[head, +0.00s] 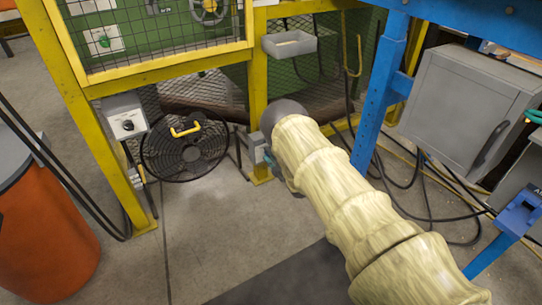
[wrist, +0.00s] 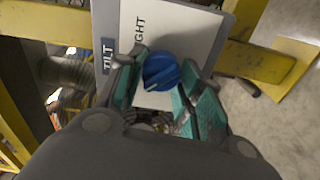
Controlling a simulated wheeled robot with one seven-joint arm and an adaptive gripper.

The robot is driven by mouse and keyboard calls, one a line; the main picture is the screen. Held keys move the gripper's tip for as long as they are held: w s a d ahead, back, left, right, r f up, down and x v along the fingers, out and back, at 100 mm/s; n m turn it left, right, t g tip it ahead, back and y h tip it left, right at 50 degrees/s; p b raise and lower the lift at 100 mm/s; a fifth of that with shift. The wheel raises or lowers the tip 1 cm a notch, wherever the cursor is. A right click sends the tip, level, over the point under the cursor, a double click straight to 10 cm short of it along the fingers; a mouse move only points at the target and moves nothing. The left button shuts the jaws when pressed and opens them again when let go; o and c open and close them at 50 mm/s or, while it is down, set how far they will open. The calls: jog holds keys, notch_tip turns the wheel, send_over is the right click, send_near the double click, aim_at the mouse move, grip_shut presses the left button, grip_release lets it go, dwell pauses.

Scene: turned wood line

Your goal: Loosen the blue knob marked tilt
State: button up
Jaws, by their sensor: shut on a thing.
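The blue knob (wrist: 161,71) sits on a pale panel (wrist: 190,30) in the wrist view, with a white pointer line across its face. A blue-grey strip on the panel's left reads "TILT", and letters ending "IGHT" show beside it. My gripper (wrist: 167,66) has its teal fingers on either side of the knob and is shut on it. In the head view, my arm in its pale sleeve reaches to the yellow post. There a grey box (head: 255,145) shows beside my gripper, mostly hidden by my wrist, and the knob is out of sight.
An orange drum (head: 45,235) is at the left. A blue frame (head: 385,95) and grey cabinet (head: 455,105) stand close on the right, with cables on the floor.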

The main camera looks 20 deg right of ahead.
jog(key=shift+c, duration=0.2)
jog(key=o, duration=1)
jog(key=shift+o, duration=0.2)
jog(key=s+d, duration=0.2)
jog(key=s, duration=1)
jog(key=shift+d, duration=0.15)
jog(key=shift+f, duration=0.1)
